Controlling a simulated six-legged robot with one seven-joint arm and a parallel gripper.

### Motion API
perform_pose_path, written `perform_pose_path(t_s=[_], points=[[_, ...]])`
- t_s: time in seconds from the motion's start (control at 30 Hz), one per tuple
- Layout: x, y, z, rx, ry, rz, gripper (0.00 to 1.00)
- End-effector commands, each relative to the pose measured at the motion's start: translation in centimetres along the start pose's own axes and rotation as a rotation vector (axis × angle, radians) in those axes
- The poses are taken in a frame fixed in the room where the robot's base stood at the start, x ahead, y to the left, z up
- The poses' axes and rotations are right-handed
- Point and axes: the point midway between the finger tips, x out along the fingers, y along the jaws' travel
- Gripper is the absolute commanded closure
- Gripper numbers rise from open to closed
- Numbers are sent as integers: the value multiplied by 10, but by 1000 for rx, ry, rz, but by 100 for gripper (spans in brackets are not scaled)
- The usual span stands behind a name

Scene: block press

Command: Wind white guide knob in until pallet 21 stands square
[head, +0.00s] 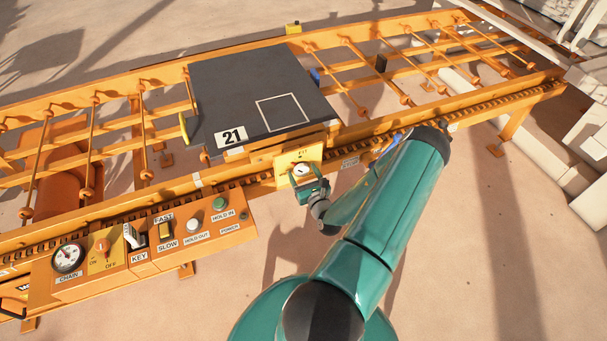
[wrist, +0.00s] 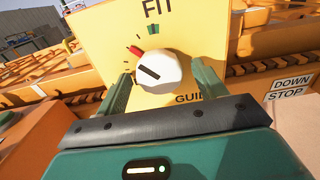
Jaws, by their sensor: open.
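The white guide knob (wrist: 157,71) sits on a yellow plate (wrist: 195,38) lettered FIT and GUID, the rest hidden. Its black pointer line runs from upper left to lower right. A red mark (wrist: 136,51) is at its upper left and a green mark (wrist: 153,30) above it. My gripper (wrist: 160,92) is open, with one green finger on each side of the knob; I cannot tell whether they touch it. In the head view my gripper (head: 309,186) is at the knob (head: 302,170). Pallet 21 (head: 258,88), dark grey, lies on the orange conveyor, looking slightly turned.
An orange control box (head: 160,235) with a chain gauge, switches and HOLD IN and HOLD OUT buttons stands left of my gripper. The roller conveyor (head: 100,130) runs across behind. A yellow piece (head: 184,128) is at the pallet's left edge. The floor in front is mostly clear.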

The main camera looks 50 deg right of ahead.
Motion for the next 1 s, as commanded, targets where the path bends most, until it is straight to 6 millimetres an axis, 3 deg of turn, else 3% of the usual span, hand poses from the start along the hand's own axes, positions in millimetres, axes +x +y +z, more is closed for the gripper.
perform_pose_path(t_s=[0.27, 0.5, 0.67, 1.0], points=[[2, 0, 0, 0, 0, 0, 30], [2, 0, 0, 0, 0, 0, 74], [1, 0, 0, 26, 1, 0, 74], [1, 1, 0, 267, 1, 0, 74]])
